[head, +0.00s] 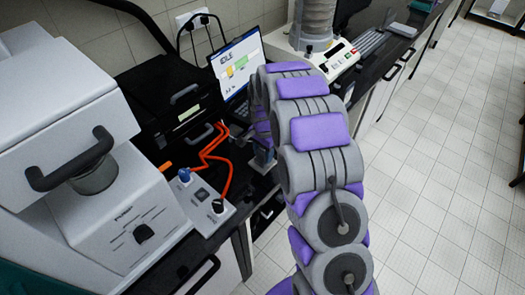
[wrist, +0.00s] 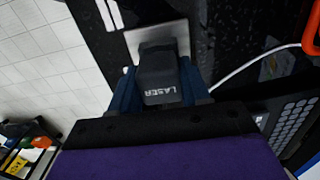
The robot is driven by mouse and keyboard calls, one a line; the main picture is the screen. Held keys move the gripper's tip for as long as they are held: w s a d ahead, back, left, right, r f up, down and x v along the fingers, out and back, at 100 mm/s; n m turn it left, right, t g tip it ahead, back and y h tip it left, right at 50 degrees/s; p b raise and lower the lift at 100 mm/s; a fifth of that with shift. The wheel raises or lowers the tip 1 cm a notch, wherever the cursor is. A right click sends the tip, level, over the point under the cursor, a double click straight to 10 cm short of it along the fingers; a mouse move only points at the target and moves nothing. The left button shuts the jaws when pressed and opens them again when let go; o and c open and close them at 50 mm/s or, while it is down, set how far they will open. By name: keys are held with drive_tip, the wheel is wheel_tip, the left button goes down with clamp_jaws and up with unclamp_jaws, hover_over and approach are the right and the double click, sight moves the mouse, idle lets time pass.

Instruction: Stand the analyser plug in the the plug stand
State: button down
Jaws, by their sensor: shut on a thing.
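A black plug (wrist: 163,72) marked "LASER" is held between the dark blue fingers of my gripper (wrist: 157,88) in the wrist view. The fingers press on its two sides. A square grey metal piece (wrist: 152,32), perhaps the plug stand, shows just beyond the plug on the black worktop. The plug overlaps it in this view; I cannot tell whether they touch. In the head view my arm hides most of the gripper and the plug.
A white socket block (head: 212,213) with a blue plug (head: 185,175) and a black plug (head: 217,205) stands left of my arm. Orange cables (head: 209,152) run near it. A black analyser box (head: 170,105) and a screen (head: 237,63) stand behind. The tiled floor (head: 450,160) at right is clear.

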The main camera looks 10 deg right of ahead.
sight(262, 150)
drive_tip(key=shift+f, duration=0.1)
drive_tip(key=shift+c, duration=2.3)
unclamp_jaws()
drive_tip(key=shift+a, duration=0.2)
wheel_tip(262, 150, up, 17)
drive_tip(key=p, duration=0.2)
drive_tip(key=shift+r, duration=0.2)
